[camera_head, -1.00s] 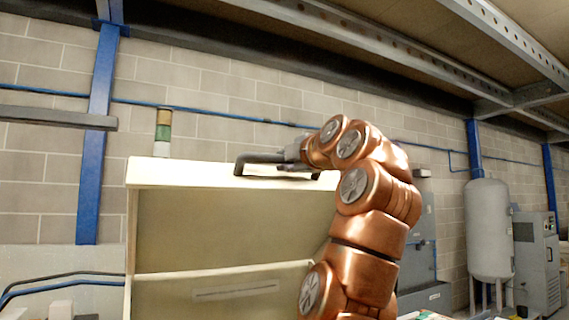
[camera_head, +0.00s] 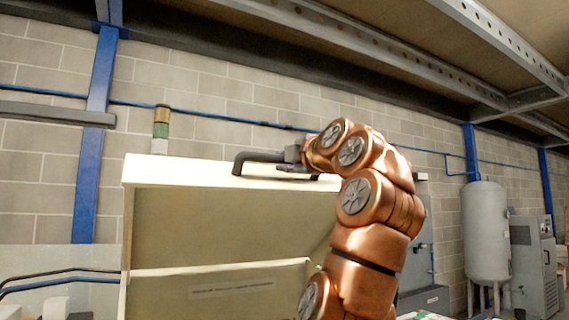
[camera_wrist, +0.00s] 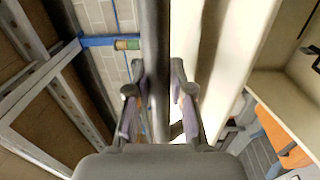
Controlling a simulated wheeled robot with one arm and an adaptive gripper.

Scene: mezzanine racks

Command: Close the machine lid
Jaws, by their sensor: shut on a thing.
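The machine lid (camera_head: 230,173) is a cream cover, standing raised and open above the cream machine body (camera_head: 170,292) in the head view. A dark bar handle (camera_head: 258,157) is fixed along its upper front edge. My gripper (camera_head: 293,153) is at the right part of this handle, with my copper arm reaching up from the lower right. In the wrist view the handle (camera_wrist: 155,60) runs between the two fingers of my gripper (camera_wrist: 157,97), which are shut on it. The pale lid (camera_wrist: 225,60) lies just right of the handle there. The arm hides the lid's right end.
A signal light (camera_head: 160,130) stands behind the lid at the left. Blue posts (camera_head: 90,170) and a block wall are behind. A grey tank (camera_head: 485,235) and a grey cabinet (camera_head: 533,265) stand at the far right. Metal beams (camera_head: 380,60) cross overhead.

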